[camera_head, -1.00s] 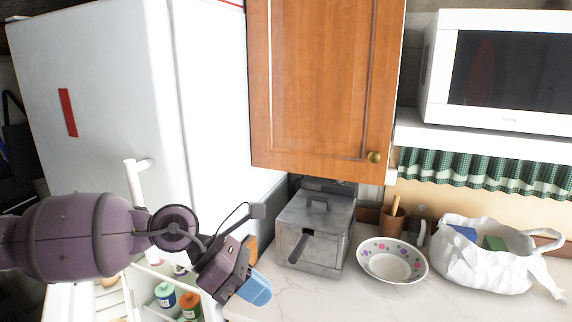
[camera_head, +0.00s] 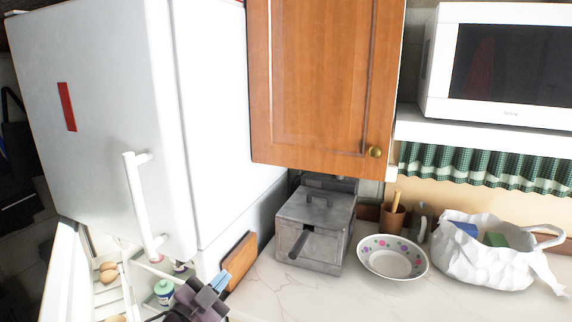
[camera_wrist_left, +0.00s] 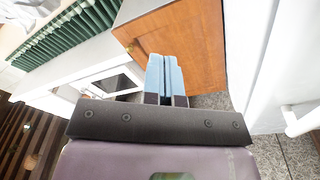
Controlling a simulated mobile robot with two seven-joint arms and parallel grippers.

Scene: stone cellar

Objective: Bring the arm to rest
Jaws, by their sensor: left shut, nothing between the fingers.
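My left gripper (camera_head: 216,284) is low in the head view, in front of the open lower fridge compartment and left of the counter. Its light-blue fingers are shut with nothing between them. The fingers also show in the left wrist view (camera_wrist_left: 165,76), closed together, with the wooden cabinet (camera_wrist_left: 180,40) beyond them. Most of my left arm is below the head view's lower edge. My right gripper is not in view.
The white fridge (camera_head: 110,110) stands left, its lower door (camera_head: 62,275) open, with eggs (camera_head: 107,270) inside. A wooden board (camera_head: 240,260) leans by the counter's edge. The counter holds a metal fryer (camera_head: 315,230), a bowl (camera_head: 392,262) and a white bag (camera_head: 480,265). A microwave (camera_head: 510,60) sits above.

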